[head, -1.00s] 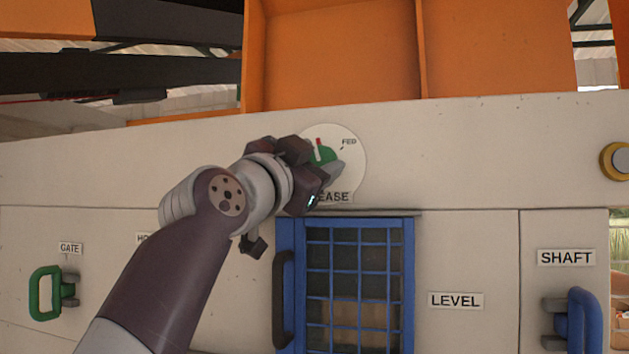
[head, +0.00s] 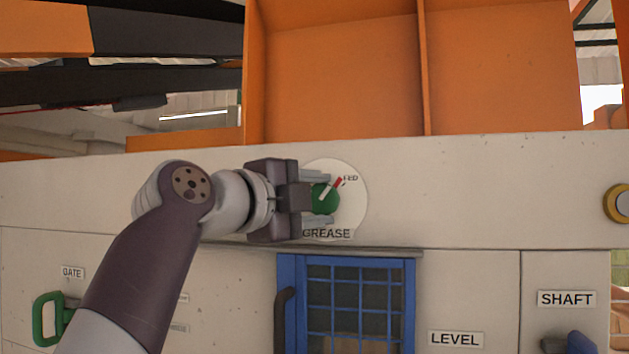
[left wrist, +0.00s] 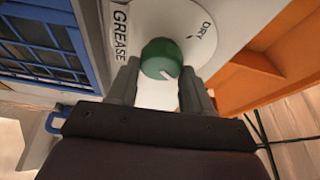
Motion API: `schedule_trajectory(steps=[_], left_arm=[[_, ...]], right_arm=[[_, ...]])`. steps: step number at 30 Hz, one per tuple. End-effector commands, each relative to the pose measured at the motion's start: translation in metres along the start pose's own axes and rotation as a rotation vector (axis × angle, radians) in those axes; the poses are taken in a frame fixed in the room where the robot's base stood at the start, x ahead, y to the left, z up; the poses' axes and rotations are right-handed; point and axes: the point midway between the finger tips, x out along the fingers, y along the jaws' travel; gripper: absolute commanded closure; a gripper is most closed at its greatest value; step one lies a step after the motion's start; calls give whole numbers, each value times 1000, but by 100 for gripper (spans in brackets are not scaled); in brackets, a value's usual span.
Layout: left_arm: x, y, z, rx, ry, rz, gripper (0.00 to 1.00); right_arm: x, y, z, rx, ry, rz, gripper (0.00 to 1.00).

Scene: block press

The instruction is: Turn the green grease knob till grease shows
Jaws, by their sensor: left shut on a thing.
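The green grease knob (head: 322,199) sits on a round white dial (head: 352,210) marked FED, above the GREASE label (head: 327,233). Its red and white pointer slants up and right, towards the FED mark. My left gripper (head: 326,198) comes from the left and is shut on the knob, one finger above and one below it. In the left wrist view, the knob (left wrist: 160,60) shows between the two fingers, with a white line on its face and a DRY mark on the dial. I see no grease. My right gripper is not in view.
A blue barred door (head: 345,300) with a dark handle is below the dial. A green GATE handle (head: 48,318) is at lower left, a SHAFT label (head: 566,299) at lower right. A yellow-ringed button (head: 619,204) is at the right edge. An orange frame (head: 340,70) rises above the panel.

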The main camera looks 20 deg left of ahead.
Motion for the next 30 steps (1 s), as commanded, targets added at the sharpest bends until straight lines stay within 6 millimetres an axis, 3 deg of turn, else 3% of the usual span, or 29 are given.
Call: schedule_trajectory(steps=[9, 28, 29, 30], left_arm=[[0, -5, 0, 134, -4, 47, 81], [-2, -5, 0, 175, -5, 58, 81], [-2, -5, 0, 175, -5, 58, 44], [-2, -5, 0, 175, -5, 58, 31]], right_arm=[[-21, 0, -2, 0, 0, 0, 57], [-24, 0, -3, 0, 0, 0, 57], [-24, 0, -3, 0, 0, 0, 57], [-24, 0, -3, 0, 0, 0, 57]])
